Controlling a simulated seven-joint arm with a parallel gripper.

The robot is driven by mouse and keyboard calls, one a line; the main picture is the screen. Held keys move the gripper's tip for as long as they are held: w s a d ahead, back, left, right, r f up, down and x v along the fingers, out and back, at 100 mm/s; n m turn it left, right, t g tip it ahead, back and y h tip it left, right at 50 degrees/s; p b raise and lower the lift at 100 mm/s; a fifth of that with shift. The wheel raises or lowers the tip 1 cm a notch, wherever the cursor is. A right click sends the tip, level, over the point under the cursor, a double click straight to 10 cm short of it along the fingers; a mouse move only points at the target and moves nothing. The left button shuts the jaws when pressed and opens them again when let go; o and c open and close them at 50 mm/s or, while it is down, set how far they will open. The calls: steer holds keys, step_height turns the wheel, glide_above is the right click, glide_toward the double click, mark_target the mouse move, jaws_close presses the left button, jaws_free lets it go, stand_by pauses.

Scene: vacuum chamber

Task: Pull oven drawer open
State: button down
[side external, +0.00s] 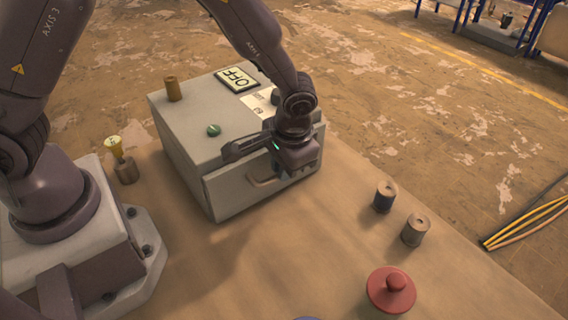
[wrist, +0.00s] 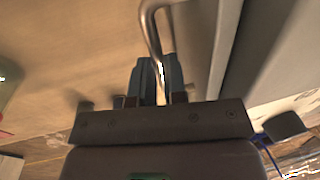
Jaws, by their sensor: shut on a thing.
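The oven (side external: 185,125) is a grey box on the tan table, with an "OFF" sign on top. Its drawer front (side external: 228,198) faces the table's open side and looks flush or nearly flush with the box. The drawer handle (side external: 262,182) is a pale bar with rounded ends; it also shows in the wrist view (wrist: 148,28). My gripper (side external: 297,171) reaches down in front of the drawer, near the handle's right part. In the wrist view my gripper (wrist: 160,78) has its two fingers shut on the handle bar, beside the grey drawer front (wrist: 203,45). My gripper hides part of the handle in the side view.
A brown cylinder (side external: 173,90) and a green knob (side external: 214,130) stand on the oven's top. Two small cylinders, one dark (side external: 384,197) and one grey (side external: 415,231), and a red-capped piece (side external: 391,290) stand to the right. The table before the drawer is clear.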

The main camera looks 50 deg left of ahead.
steer(key=d, duration=1.8)
steer(key=c, duration=1.2)
jaws_free()
steer(key=shift+a, duration=0.1)
steer(key=shift+o, duration=0.2)
steer(key=shift+r, duration=0.1)
step_height(320, 180, up, 13)
steer(key=d, duration=0.2)
steer(key=shift+d+f, duration=0.2)
